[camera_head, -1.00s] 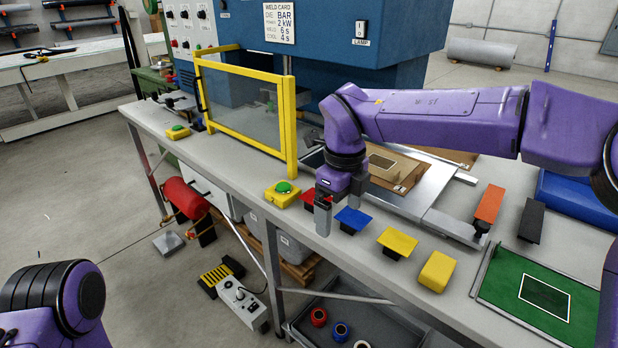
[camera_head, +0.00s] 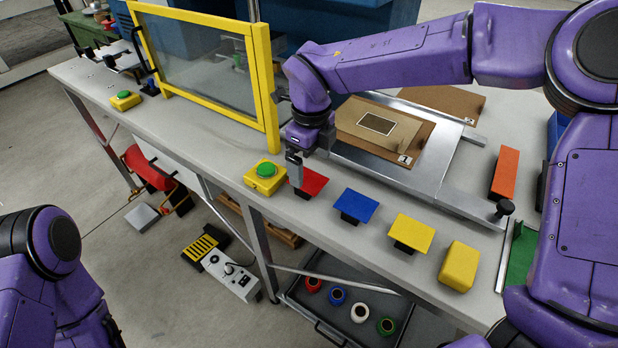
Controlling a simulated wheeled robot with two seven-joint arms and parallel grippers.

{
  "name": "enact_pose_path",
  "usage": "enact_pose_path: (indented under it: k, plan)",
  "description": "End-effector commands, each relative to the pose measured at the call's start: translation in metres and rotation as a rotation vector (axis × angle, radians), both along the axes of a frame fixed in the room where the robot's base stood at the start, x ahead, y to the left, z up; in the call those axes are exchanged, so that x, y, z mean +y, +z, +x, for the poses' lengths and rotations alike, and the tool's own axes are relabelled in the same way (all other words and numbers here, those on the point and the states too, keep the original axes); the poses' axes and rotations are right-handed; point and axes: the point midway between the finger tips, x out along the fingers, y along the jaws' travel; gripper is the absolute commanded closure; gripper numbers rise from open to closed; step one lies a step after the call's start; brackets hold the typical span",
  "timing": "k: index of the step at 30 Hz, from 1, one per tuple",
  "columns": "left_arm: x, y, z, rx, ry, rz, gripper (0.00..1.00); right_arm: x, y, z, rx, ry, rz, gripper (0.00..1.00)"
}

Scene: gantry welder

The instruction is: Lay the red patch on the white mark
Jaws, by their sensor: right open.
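The red patch (camera_head: 314,182) is a flat square on a small dark stand near the table's front edge, just right of the yellow box with the green button. My right gripper (camera_head: 295,176) points down at the patch's left edge, open, with one grey finger clearly visible. The other finger is hard to make out, and I cannot tell whether the finger touches the patch. The white mark (camera_head: 377,123) is a thin white rectangular outline on a brown board, lying on the metal tray behind and right of the patch. My left gripper is out of view.
A blue patch (camera_head: 356,205) and a yellow patch (camera_head: 411,232) sit on stands to the right, then a yellow block (camera_head: 458,266). The button box (camera_head: 265,176) and yellow-framed guard (camera_head: 210,75) stand close left of my right gripper. An orange block (camera_head: 504,174) lies at right.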

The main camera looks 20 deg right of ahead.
Motion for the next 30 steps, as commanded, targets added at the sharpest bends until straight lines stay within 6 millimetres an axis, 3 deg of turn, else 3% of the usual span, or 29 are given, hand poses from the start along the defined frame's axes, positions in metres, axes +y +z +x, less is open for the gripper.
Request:
enact_pose_path:
  k: [4,8,30]
  plan:
    - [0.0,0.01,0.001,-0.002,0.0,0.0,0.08,-0.001,-0.03,0.006,0.012,0.0,-0.004,0.02]
    - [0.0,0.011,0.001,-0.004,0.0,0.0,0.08,-0.001,-0.045,0.009,0.011,-0.001,-0.002,0.02]
    - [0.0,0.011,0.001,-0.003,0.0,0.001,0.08,-0.001,-0.052,0.009,0.011,-0.001,-0.001,0.02]
